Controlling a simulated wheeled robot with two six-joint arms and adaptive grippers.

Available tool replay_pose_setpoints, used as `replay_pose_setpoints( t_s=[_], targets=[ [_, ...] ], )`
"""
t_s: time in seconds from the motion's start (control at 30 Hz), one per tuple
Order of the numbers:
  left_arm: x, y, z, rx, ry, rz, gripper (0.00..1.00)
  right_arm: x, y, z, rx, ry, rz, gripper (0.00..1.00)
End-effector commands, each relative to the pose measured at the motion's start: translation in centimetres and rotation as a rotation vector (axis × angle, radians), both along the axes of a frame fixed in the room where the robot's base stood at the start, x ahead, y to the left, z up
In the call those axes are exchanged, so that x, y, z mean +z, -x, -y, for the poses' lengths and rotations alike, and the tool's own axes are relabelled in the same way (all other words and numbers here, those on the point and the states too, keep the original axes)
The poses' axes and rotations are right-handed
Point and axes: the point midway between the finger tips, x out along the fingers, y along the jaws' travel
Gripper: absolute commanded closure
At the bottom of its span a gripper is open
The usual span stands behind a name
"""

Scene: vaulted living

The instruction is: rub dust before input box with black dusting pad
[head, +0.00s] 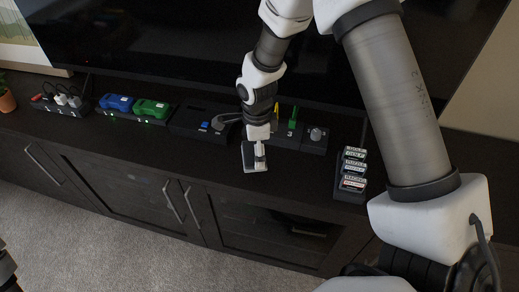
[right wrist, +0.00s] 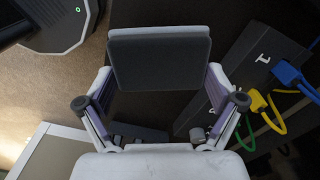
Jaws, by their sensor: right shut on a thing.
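My right gripper (head: 257,137) is shut on the black dusting pad (head: 250,158), over the front part of the dark cabinet top. In the right wrist view the pad (right wrist: 160,62) is a dark rectangular block with a lighter grey edge, between the two fingers. Whether it touches the surface is unclear. A black box with yellow and green plugs (head: 293,124), probably the input box, stands behind and right of the gripper. It also shows in the right wrist view as a labelled box (right wrist: 262,58) with blue, yellow and green cables. I cannot make out dust. My left gripper is not in view.
A black console (head: 190,122) stands left of the gripper. Farther left are a dock with blue and green items (head: 135,106) and a box with grey plugs (head: 62,103). A rack of labelled cartridges (head: 352,168) stands right. A large dark screen (head: 170,45) is behind.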

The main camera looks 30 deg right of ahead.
Motion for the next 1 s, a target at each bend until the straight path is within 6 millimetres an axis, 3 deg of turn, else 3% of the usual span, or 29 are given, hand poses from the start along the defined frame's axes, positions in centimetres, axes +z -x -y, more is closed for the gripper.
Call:
replay_pose_setpoints(
  t_s=[0.03,0.23,0.87,1.0],
  targets=[
    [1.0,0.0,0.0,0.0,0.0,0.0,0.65,1.0,-0.1,-0.1,0.002,0.0,0.0,0.45],
    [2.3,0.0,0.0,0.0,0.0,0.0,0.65,2.3,-0.3,-0.3,0.01,0.0,0.0,0.45],
    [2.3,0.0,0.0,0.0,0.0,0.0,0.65,2.4,-0.4,-0.4,0.018,0.0,0.0,0.45],
    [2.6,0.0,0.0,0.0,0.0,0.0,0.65,2.9,-0.6,-0.8,0.153,0.004,0.0,0.45]
  ],
)
